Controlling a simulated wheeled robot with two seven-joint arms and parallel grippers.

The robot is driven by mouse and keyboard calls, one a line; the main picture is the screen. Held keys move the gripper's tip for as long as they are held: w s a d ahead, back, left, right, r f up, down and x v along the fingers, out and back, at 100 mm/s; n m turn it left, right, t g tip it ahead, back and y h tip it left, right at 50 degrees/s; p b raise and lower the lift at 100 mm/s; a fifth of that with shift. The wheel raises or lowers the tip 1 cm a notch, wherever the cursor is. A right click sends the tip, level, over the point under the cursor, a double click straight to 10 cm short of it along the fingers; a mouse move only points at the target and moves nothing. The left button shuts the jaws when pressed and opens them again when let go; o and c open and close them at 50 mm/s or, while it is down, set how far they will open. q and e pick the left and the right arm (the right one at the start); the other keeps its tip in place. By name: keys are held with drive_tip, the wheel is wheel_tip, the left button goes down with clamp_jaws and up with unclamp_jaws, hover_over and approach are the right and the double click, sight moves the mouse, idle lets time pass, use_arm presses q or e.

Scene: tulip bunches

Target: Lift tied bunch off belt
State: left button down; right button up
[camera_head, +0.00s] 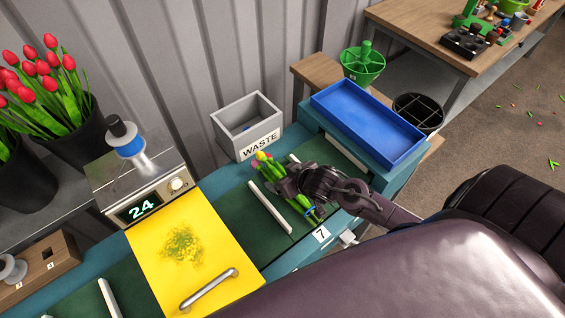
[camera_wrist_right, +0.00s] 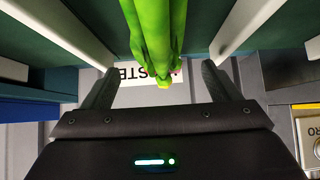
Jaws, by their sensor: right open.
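The bunch (camera_head: 302,203) lies on the dark green belt (camera_head: 236,207) between two white dividers, its green stems toward me and a yellow and reddish tip at the far end. My right gripper (camera_head: 288,187) is over its middle and hides part of it, including any tie there. In the right wrist view, the green bunch (camera_wrist_right: 157,35) runs between the two open fingers (camera_wrist_right: 160,75), with a gap on each side. My left gripper is not in view.
A grey WASTE box (camera_head: 247,126) stands behind the belt, and a blue tray (camera_head: 368,122) is to the right. A yellow board (camera_head: 190,255) and a scale (camera_head: 140,185) reading 24 are on the left. White dividers (camera_head: 270,208) flank the bunch closely.

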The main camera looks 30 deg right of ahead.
sight(279, 174)
drive_tip(key=shift+w+a+f+p, duration=0.2)
drive_tip(key=shift+w+f, duration=0.1)
drive_tip(key=shift+w, duration=0.25)
drive_tip(key=shift+w+a+f+p, duration=0.1)
drive_tip(key=shift+w+f+p, duration=0.15)
drive_tip(key=shift+w, duration=0.25)
drive_tip(key=x, duration=0.2)
drive_tip(key=shift+w+f, duration=0.15)
drive_tip(key=shift+f, duration=0.15)
drive_tip(key=c, duration=0.6)
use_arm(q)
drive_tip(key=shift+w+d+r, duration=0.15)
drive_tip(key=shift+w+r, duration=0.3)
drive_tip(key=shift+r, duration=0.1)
use_arm(e)
drive_tip(key=c, duration=0.5)
